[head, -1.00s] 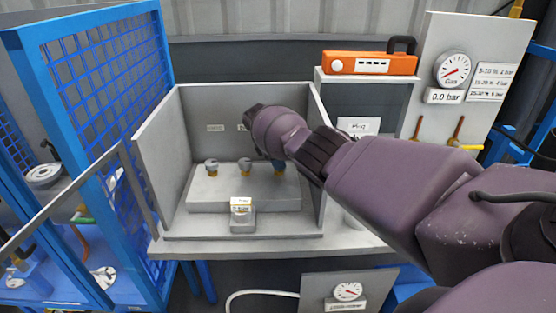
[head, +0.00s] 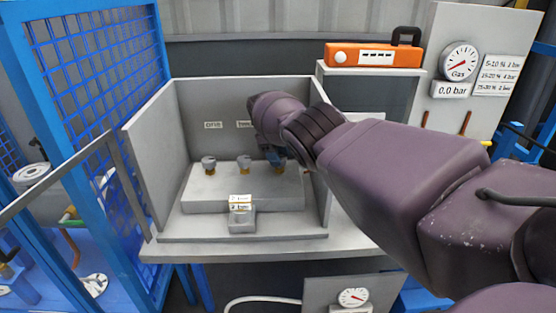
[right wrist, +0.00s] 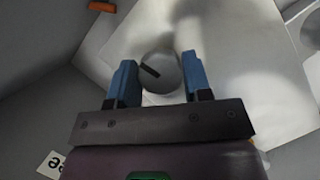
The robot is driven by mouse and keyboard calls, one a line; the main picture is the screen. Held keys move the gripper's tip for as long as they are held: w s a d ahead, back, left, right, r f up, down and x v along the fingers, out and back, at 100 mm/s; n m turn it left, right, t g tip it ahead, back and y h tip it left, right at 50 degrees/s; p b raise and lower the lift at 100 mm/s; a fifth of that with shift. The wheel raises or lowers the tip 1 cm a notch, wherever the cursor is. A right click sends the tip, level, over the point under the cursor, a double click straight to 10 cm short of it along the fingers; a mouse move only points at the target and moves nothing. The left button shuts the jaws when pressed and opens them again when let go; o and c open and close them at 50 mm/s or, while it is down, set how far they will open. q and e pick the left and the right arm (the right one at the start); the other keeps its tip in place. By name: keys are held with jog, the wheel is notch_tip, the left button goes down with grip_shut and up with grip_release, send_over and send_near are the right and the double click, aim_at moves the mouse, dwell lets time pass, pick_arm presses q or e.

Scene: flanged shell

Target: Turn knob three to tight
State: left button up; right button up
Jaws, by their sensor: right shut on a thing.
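Three small knobs with brassy necks stand in a row on a grey block (head: 215,198). Knob one (head: 209,162) and knob two (head: 244,162) are free. Knob three (head: 279,170) is the rightmost, mostly hidden by my right gripper (head: 275,156). In the right wrist view, knob three shows as a round grey top with a dark slanted mark (right wrist: 160,72). It sits between the blue fingers of my right gripper (right wrist: 160,82), which is shut on it. The third wall label is hidden in the head view; its end letters show in the wrist view (right wrist: 53,164). My left gripper is out of view.
Grey walls (head: 150,170) enclose the block at left, back and right (head: 322,180). A small labelled box (head: 242,220) stands in front. An orange device (head: 372,55) and a gas gauge (head: 459,62) are at right. A blue mesh fence (head: 90,90) is at left.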

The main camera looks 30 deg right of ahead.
jog(key=shift+m, duration=0.5)
jog(key=shift+m+y+b, duration=0.3)
jog(key=shift+y+b, duration=0.05)
jog(key=shift+y, duration=0.05)
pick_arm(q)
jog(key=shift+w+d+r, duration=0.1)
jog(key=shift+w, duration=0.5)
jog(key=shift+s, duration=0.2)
pick_arm(e)
jog(key=o, duration=0.9)
jog(key=shift+w+r, duration=0.1)
